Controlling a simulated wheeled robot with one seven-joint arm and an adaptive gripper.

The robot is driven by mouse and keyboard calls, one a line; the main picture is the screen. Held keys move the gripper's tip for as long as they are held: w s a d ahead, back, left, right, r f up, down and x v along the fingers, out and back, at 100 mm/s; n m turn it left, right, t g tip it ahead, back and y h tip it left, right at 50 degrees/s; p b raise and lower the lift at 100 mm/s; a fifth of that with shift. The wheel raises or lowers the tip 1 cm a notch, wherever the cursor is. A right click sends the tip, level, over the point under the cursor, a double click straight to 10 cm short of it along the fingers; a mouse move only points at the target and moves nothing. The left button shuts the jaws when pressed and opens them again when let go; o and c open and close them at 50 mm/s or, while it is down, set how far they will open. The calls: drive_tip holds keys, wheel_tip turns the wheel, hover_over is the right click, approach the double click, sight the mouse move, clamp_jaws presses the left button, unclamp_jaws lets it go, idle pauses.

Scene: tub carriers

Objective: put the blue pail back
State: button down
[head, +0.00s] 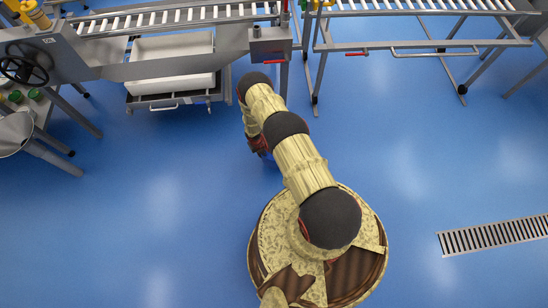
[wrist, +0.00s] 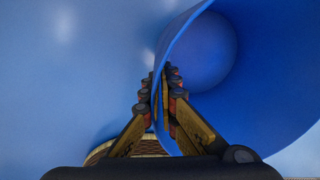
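The blue pail (wrist: 262,72) fills the right of the wrist view, seen into its mouth, with its round bottom toward the top. My gripper (wrist: 161,88) has one finger on each side of the pail's thin wall at the rim, and the fingers are closed on it. The pail looks empty inside. Blue floor lies behind it, and I cannot tell its height. In the head view my arm reaches up and left from my base; the gripper and pail are mostly hidden under the arm there.
A roller conveyor (head: 170,17) crosses the top left, with a white tub (head: 172,87) on a low carrier beneath. A second roller frame (head: 425,46) stands top right. A steel funnel (head: 14,133) and a handwheel (head: 22,70) are at left. A floor drain (head: 495,235) lies right. Open floor surrounds my base.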

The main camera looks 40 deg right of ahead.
drive_tip(key=d+f+b, duration=0.1)
drive_tip(key=d+f, duration=0.1)
drive_tip(key=d+f+b, duration=0.1)
drive_tip(key=d+f, duration=0.1)
drive_tip(key=s+d+f+b, duration=0.1)
drive_tip(key=d+f, duration=0.1)
drive_tip(key=shift+d+f, duration=0.1)
drive_tip(key=f, duration=0.1)
drive_tip(key=f+b, duration=0.1)
drive_tip(key=f, duration=0.1)
drive_tip(key=shift+d+f+b, duration=0.2)
drive_tip(key=shift+f+b, duration=0.1)
drive_tip(key=shift+r, duration=0.1)
drive_tip(key=shift+s, duration=0.1)
drive_tip(key=c, duration=2.6)
unclamp_jaws()
drive_tip(key=shift+f, duration=0.2)
drive_tip(key=o, duration=0.6)
drive_tip(key=shift+c, duration=0.2)
